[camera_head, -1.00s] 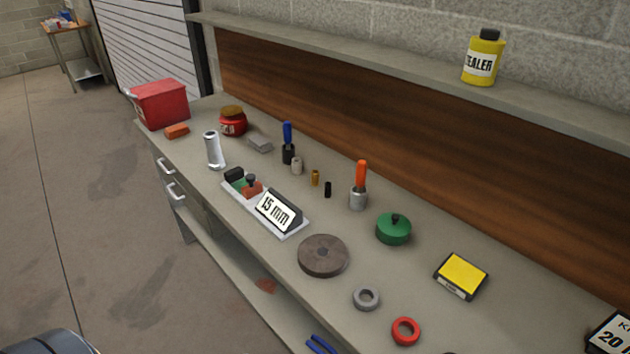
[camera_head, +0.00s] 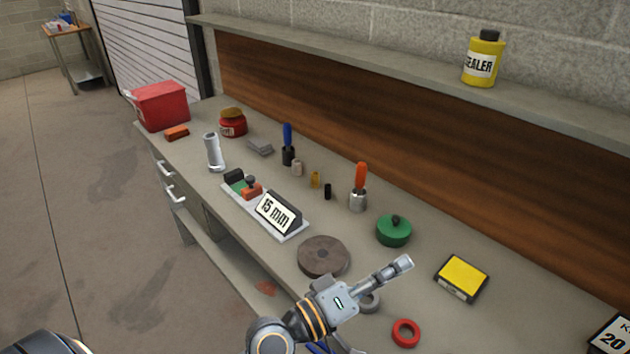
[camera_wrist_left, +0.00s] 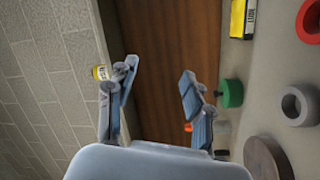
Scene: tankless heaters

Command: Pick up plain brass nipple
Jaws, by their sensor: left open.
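The plain brass nipple (camera_head: 315,180) is a small gold-coloured cylinder standing on the workbench (camera_head: 420,290). It stands between a pale grey fitting (camera_head: 297,168) and a small black cylinder (camera_head: 327,190). My left gripper (camera_head: 402,264) is above the front part of the bench, well to the right of the nipple and nearer the camera. Its fingers point to the right. The left wrist view shows the gripper (camera_wrist_left: 160,82) open, with nothing between its fingers. I cannot make out the nipple in that view. My right gripper is not in view.
A blue-handled tool (camera_head: 288,145) and an orange-handled tool (camera_head: 359,185) stand upright on either side of the nipple. A green lidded pot (camera_head: 393,230), a brown disc (camera_head: 323,257) and a 15 mm sign (camera_head: 277,212) are nearby. A shelf (camera_head: 400,70) runs above.

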